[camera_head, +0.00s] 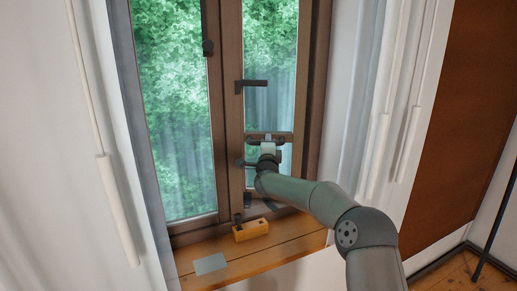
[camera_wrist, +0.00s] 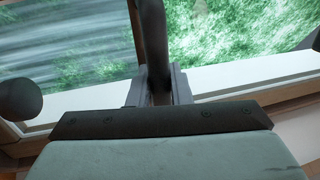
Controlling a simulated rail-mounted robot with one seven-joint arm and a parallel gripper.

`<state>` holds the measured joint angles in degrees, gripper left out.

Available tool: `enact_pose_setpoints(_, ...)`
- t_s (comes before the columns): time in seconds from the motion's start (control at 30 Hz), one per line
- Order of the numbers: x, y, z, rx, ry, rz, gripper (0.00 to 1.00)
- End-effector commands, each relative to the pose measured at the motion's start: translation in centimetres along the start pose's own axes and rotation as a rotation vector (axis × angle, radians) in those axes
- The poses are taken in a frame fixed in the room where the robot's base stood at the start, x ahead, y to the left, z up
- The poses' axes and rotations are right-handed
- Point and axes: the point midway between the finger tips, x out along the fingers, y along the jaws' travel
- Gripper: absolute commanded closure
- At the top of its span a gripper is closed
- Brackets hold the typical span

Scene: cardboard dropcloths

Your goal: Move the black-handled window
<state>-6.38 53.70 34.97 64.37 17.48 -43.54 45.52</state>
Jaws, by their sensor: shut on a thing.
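The window (camera_head: 229,120) has a brown wooden frame and two tall glazed sashes. A black handle (camera_head: 255,84) sticks out sideways from the right sash, above my gripper. My gripper (camera_head: 267,150) is at the lower part of the right sash. In the wrist view, my gripper (camera_wrist: 159,88) is shut on a dark bar-like handle (camera_wrist: 152,35) in front of the glass. The held part is hidden between the fingers. A dark round knob (camera_wrist: 18,98) shows at the left. The sashes look closed or nearly so.
A yellow block-like object (camera_head: 250,230) stands on the wooden sill (camera_head: 285,240). A flat grey piece (camera_head: 210,264) lies at the sill's left. Pale vertical rods hang beside the window. A brown panel (camera_head: 462,120) is at the right.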

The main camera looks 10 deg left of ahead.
Motion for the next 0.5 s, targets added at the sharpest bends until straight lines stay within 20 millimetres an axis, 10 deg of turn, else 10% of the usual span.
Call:
enact_pose_setpoints(0.37,0.18,-0.08,0.29,-0.003,0.018,0.000,1.00)
enact_pose_setpoints(0.4,0.18,-0.07,0.28,-0.003,0.018,0.000,0.71)
enact_pose_setpoints(0.5,0.17,-0.04,0.28,-0.003,0.017,0.000,0.62)
